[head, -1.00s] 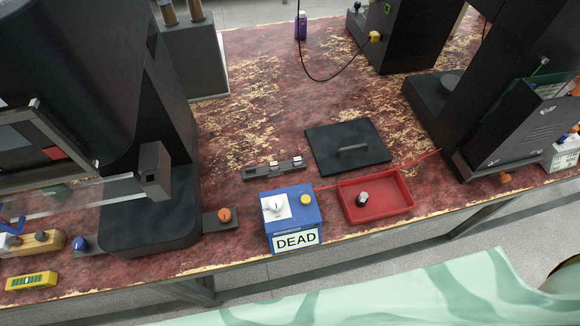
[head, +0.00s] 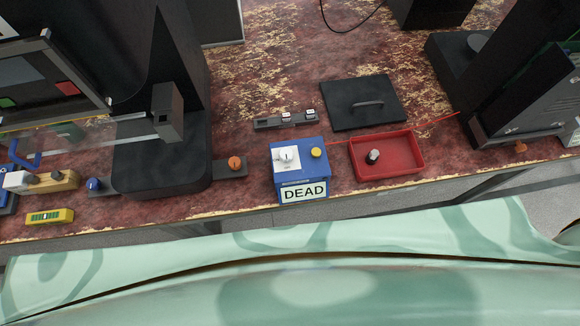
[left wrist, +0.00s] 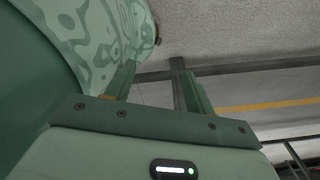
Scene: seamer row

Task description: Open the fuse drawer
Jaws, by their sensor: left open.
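I cannot make out a fuse drawer for certain in these views. A blue box (head: 291,183) with a "DEAD" label, a white dial and a yellow button stands at the bench's front edge. A black flat panel with a handle (head: 362,102) lies behind and right of it. My left gripper (left wrist: 153,75) shows in the left wrist view with its two fingers apart and nothing between them. It is over floor and a bench frame, away from the bench-top things. My right gripper is in neither view.
A grey strip with switches (head: 273,123) lies behind the box. Tall black machines stand at left (head: 175,85) and right (head: 520,105). An orange button (head: 235,163) is left of the box.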

